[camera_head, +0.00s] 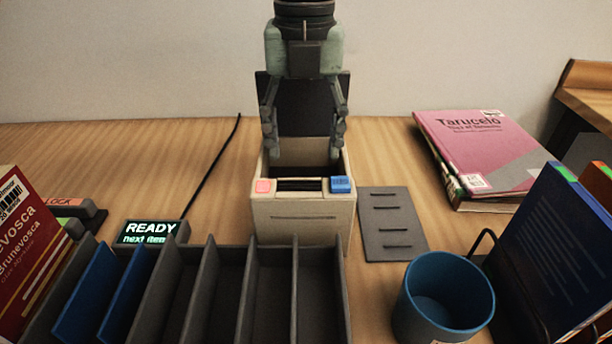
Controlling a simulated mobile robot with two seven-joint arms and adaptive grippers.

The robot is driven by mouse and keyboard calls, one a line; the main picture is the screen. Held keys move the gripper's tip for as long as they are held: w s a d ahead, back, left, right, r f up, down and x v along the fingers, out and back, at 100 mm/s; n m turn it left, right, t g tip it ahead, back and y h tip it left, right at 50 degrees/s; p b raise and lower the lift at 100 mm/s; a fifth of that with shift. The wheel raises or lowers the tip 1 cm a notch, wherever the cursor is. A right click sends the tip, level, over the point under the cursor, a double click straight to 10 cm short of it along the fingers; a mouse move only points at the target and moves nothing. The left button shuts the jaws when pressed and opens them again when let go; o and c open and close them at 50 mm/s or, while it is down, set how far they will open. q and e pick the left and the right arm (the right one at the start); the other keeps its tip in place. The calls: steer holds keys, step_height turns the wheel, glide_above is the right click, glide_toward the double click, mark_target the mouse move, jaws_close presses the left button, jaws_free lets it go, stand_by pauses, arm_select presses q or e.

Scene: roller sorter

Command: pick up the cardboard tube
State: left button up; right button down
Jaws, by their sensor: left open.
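No cardboard tube can be made out in the head view. My left gripper (304,148) points down at the upper middle, its two fingers spread apart with nothing seen between them. The fingertips are over the open top of a beige box-like machine (300,218). This machine has a pink button (264,186), a blue button (341,185) and a dark slot between them. The inside of its opening is dark and partly hidden. My right gripper is not in view.
A grey divided tray (202,290) stands in front, with a lit READY display (150,231) behind it. A blue cup (443,298), a slotted grey plate (390,222) and a pink book (480,150) are at the right. The wooden table (90,150) is clear at back left.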

arm_select(q)
steer(key=shift+f+p, duration=0.5)
steer(key=shift+f, duration=2.3)
steer(key=c, duration=0.5)
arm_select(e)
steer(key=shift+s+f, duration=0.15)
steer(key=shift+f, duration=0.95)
